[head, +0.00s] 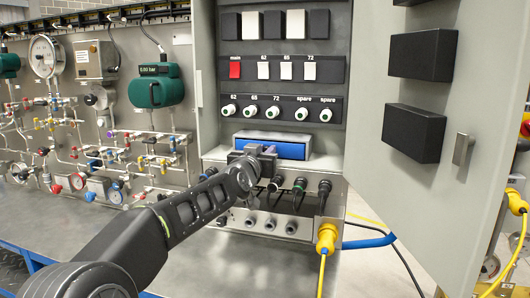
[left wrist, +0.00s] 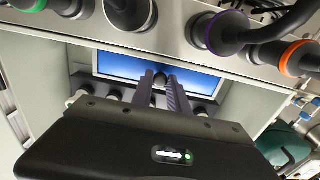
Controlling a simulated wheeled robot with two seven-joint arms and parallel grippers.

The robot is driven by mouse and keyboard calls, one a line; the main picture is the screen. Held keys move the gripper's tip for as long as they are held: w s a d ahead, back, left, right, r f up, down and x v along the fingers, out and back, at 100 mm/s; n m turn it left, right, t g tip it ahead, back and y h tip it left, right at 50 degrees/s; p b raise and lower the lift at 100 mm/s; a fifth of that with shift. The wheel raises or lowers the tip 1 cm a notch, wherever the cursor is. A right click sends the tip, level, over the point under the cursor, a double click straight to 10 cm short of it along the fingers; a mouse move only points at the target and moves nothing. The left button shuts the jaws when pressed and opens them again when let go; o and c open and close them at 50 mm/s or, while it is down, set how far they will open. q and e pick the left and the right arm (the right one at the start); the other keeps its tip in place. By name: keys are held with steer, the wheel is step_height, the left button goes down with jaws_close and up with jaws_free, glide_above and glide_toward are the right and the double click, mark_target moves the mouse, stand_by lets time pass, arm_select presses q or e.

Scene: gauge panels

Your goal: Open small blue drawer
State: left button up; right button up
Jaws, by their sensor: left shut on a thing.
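The small blue drawer (head: 290,150) sits in a pale housing (head: 248,134) at the bottom of the open cabinet. Its blue front also shows in the left wrist view (left wrist: 118,66). My left gripper (head: 262,151) reaches the drawer front and covers its left part in the head view. In the left wrist view, the two fingers (left wrist: 160,80) are shut on a small dark knob (left wrist: 159,83) at the drawer front. I cannot tell whether the drawer is pulled out at all. My right gripper is in neither view.
Black cable plugs (head: 299,186) with coloured rings stick out below the drawer, close to my left gripper. The open cabinet door (head: 420,170) stands on the right. A yellow plug (head: 326,238) hangs at the lower corner. A gauge panel (head: 110,115) fills the left.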

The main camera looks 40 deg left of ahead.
arm_select(q)
jaws_close()
stand_by(0.8)
